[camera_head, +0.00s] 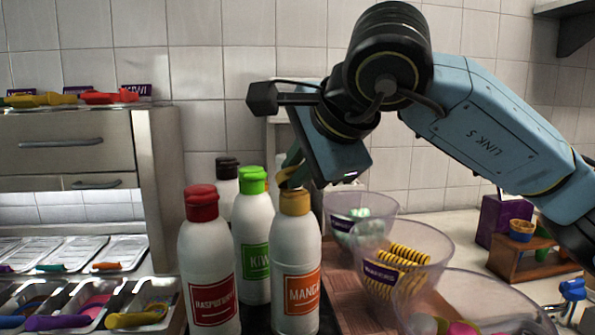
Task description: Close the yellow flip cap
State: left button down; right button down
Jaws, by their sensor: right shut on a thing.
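The mango bottle (296,265) is white with an orange label and stands upright at the front. Its yellow flip cap (295,203) is on top, with the lid part (289,179) raised above the cap body. My right gripper (291,168) comes down from above and behind, with its fingertips at the raised lid, shut on it. The gripper's body partly hides the fingers, so the exact contact is hard to see. My left gripper is not in view.
A raspberry bottle (208,265) with a red cap and a kiwi bottle (253,245) with a green cap stand close on the left. Clear bowls (440,245) stand at right. Topping trays (155,300) are at lower left, beside a metal cabinet (70,150).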

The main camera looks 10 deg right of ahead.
dwell(0.3)
jog(key=c, duration=1.4)
grip_release()
